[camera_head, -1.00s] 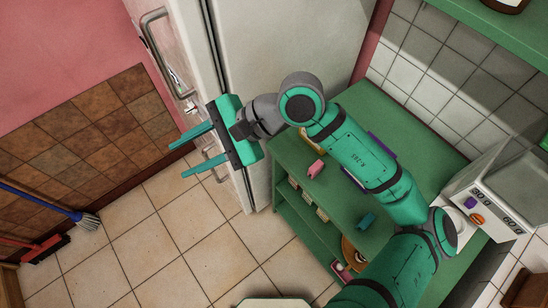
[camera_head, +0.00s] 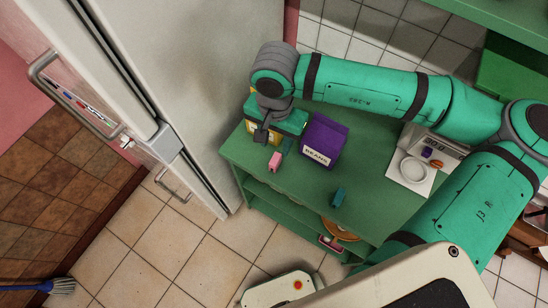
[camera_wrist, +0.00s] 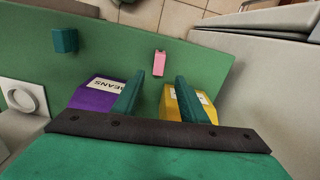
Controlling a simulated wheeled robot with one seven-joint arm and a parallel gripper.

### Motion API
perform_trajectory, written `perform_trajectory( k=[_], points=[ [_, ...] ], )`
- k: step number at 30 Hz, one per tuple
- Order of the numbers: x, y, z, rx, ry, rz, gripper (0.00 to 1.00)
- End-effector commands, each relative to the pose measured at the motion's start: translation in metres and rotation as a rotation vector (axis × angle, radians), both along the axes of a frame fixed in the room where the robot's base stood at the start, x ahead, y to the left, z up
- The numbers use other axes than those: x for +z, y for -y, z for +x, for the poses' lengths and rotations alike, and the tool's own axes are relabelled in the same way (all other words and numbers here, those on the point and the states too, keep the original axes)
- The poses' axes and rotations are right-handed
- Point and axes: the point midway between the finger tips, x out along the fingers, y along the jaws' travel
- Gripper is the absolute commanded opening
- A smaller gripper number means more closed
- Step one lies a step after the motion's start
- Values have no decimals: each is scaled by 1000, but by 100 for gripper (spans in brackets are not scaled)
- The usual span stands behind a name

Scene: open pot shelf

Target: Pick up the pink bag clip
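The pink bag clip (camera_head: 275,161) lies on the green shelf top, near its front left edge. It also shows in the wrist view (camera_wrist: 159,63), ahead of the fingertips and roughly centred between them. My gripper (camera_head: 277,142) is over the shelf top, just behind the clip, pointing down and forward. In the wrist view my gripper (camera_wrist: 158,84) has its two teal fingers spread wide with nothing between them. In the head view my wrist hides part of the fingers.
A purple beans bag (camera_head: 323,141) and a yellow package (camera_wrist: 172,106) stand close beside the fingers. A teal block-like item (camera_head: 338,196) lies farther right, and a white scale (camera_head: 413,170) stands beyond it. The fridge (camera_head: 190,90) is at the left.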

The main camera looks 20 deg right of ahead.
Motion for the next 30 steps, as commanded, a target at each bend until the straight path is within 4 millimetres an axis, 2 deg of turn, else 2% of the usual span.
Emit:
perform_trajectory(
  k=[4,14,21,25,30],
  points=[
    [-23,0,-1,-3,-2,5,39],
    [-48,-1,-2,-3,-2,6,39],
    [-79,-4,-3,3,-1,6,39],
    [-88,-4,-3,4,0,4,39],
    [-89,-3,-3,3,1,4,39]
  ],
)
